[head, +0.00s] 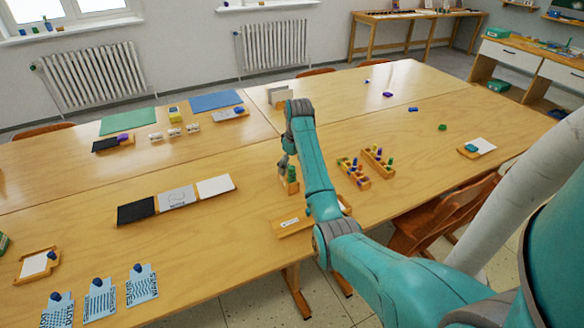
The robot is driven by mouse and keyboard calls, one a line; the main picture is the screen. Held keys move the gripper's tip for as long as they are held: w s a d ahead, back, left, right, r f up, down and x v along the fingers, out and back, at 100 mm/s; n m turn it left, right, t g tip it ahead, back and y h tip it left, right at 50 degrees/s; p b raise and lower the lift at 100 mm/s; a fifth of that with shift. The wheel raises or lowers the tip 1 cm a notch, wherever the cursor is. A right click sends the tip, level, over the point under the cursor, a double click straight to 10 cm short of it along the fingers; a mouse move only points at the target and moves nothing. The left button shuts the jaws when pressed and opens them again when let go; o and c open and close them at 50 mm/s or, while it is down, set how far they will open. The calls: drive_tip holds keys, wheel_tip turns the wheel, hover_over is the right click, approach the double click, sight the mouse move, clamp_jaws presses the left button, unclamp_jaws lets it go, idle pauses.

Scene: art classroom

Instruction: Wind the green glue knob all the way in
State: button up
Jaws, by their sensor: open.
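A small green upright piece, which looks like the green glue knob (292,173), stands at a small wooden holder (287,187) near the middle of the front table. My gripper (284,162) points down just above and to the left of the green piece, with its fingers open. I cannot tell whether a finger touches the green piece. My arm covers the area just right of the holder. How far the knob is wound is too small to tell.
Wooden racks with coloured pegs (354,173) stand right of my arm. A wooden tray (290,225) lies in front, partly behind my arm. Black, grey and white sheets (176,198) lie to the left. A small green object (442,127) lies at right. The table between sheets and holder is clear.

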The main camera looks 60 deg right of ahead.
idle(0.6)
drive_tip(key=m, duration=0.5)
drive_tip(key=shift+m+h, duration=0.3)
drive_tip(key=m, duration=0.6)
drive_tip(key=shift+g, duration=0.4)
drive_tip(key=c, duration=1.6)
drive_tip(key=shift+o, duration=0.2)
